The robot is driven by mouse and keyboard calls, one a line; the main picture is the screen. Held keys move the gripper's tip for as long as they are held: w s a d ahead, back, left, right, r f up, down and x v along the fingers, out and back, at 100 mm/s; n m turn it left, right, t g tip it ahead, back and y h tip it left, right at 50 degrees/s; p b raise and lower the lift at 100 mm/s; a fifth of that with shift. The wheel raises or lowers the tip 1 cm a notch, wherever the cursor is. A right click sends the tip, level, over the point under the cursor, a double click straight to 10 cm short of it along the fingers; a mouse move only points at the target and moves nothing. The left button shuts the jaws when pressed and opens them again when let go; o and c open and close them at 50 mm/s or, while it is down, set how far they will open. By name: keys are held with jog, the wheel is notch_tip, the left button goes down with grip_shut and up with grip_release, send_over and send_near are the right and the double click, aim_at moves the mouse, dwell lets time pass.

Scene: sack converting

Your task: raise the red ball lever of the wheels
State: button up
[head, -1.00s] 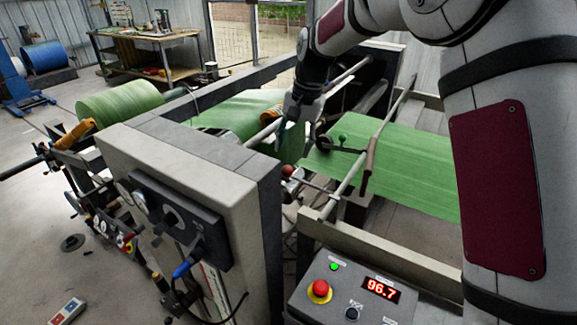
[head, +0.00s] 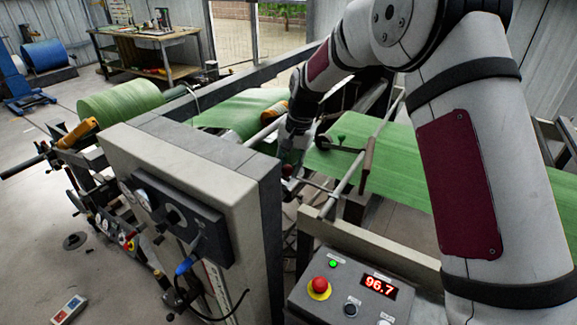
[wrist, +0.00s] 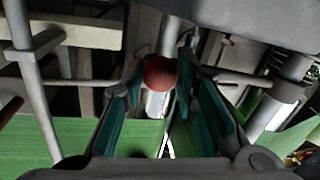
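The red ball (head: 288,170) sits at the end of a thin lever rod beside the grey machine cabinet, partly hidden by my gripper (head: 292,158) in the head view. In the wrist view the red ball (wrist: 159,73) shows between the fingertips of my gripper (wrist: 158,75), with its rod running off sideways. The teal-padded fingers are apart, one on each side of the ball, with a small gap visible. I cannot tell how far the ball is beyond the tips.
The grey cabinet (head: 225,160) is close on the left. A control box (head: 345,295) reading 96.7 is in front. Rollers and bars surround my gripper.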

aim_at(289, 181)
grip_shut()
jog(key=shift+s+d+f+y, duration=0.1)
jog(key=shift+f+y, duration=0.3)
jog(key=shift+f, duration=0.25)
jog(key=shift+t+y, duration=0.6)
jog(key=shift+t, duration=0.1)
jog(key=f, duration=0.2)
jog(key=f+b, duration=0.1)
jog(key=f, duration=0.1)
jog(key=f+b, duration=0.1)
jog(key=f, duration=0.1)
jog(key=shift+w+a+f, duration=0.25)
jog(key=shift+w+a, duration=0.05)
jog(key=shift+a, duration=0.1)
jog(key=o, duration=0.8)
grip_release()
jog(key=shift+d, duration=0.1)
jog(key=shift+r, duration=0.1)
jog(key=shift+r, duration=0.1)
